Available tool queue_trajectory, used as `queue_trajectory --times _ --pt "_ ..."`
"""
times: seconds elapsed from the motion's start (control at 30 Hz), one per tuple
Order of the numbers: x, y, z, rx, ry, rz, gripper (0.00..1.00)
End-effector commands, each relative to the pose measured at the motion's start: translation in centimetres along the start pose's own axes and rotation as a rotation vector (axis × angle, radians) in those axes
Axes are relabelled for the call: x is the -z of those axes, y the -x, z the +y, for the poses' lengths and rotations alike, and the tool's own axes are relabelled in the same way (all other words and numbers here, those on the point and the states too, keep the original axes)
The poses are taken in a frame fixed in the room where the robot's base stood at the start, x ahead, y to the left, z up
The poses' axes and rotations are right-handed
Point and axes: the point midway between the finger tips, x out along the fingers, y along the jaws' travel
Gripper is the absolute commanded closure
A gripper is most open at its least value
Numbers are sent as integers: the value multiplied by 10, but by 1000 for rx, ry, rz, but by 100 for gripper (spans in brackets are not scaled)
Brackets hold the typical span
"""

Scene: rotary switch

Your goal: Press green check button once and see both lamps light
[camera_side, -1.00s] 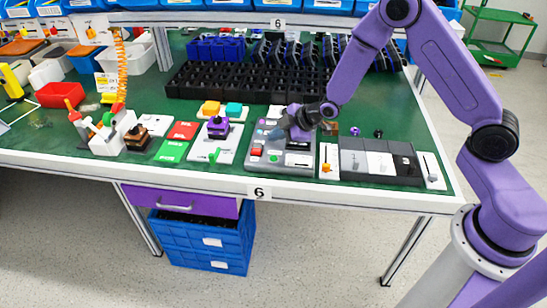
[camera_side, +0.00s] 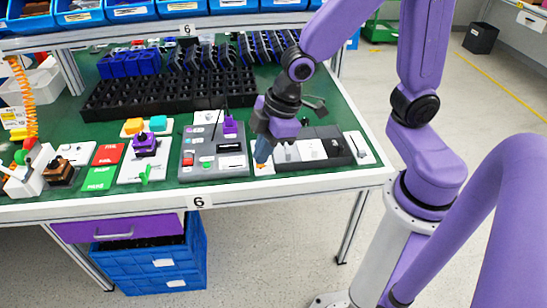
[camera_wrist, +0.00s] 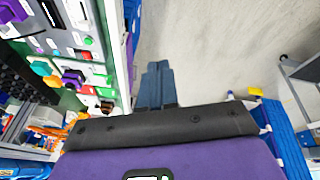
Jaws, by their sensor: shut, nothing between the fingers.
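The grey control panel (camera_side: 215,168) lies near the table's front edge in the side view. Its green button (camera_side: 207,161) sits near the front left, beside a red button (camera_side: 188,160). A purple knob (camera_side: 230,126) stands at its back right. In the wrist view part of the panel shows at top left, with the green button (camera_wrist: 88,41). I cannot tell which spots are lamps or whether any is lit. My gripper (camera_side: 262,157) is shut and empty, pointing down just right of the panel. Its blue fingers (camera_wrist: 157,70) show over the floor in the wrist view.
Left of the panel are a plate with a purple knob (camera_side: 145,146) and red and green cards (camera_side: 104,165). Right of my gripper stands a grey-and-black module (camera_side: 318,145). A black rack (camera_side: 150,95) lies behind.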

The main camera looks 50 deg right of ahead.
Motion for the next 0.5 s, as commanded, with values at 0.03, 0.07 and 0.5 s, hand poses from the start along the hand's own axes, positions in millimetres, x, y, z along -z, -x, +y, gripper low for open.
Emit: queue_trajectory --times 0.03,0.07,0.5 --pt "-11 16 -17 21 -2 -24 100" --pt "-20 24 -27 34 -8 -45 100" --pt "-112 89 -95 121 -40 -262 100"
